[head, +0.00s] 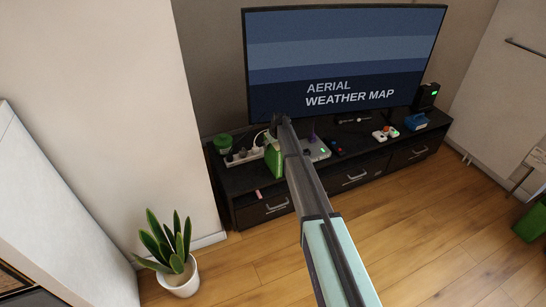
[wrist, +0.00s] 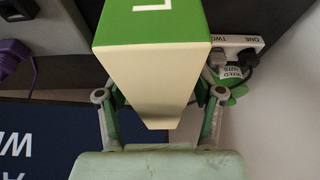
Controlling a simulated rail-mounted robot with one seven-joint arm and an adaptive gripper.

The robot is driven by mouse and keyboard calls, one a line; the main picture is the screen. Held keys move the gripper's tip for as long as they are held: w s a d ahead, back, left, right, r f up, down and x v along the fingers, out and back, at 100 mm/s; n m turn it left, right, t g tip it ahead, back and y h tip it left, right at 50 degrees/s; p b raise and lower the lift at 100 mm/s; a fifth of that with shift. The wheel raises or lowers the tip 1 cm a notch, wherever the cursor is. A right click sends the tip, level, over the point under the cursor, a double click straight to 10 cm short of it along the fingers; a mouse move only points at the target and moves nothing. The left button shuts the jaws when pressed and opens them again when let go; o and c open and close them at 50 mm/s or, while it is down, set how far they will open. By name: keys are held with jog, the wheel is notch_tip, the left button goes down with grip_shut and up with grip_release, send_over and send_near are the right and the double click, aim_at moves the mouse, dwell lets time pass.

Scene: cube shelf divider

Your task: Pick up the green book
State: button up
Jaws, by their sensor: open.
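The green book (head: 274,160) stands upright on the dark TV cabinet in the head view, partly hidden by my arm. In the wrist view the book (wrist: 152,22) shows a green cover with a white mark and cream page edges. My gripper (wrist: 160,94) is open, with one finger on each side of the book. I cannot tell whether either finger touches it. In the head view my gripper (head: 275,130) is small and dark at the book's top.
The TV (head: 345,60) stands behind. A white power strip (head: 243,156) and a green container (head: 223,143) are left of the book. A grey device (head: 317,149) is to its right. A potted plant (head: 178,265) stands on the floor, which is otherwise mostly clear in front of the cabinet.

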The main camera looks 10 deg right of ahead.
grip_shut()
jog(key=shift+r, duration=0.1)
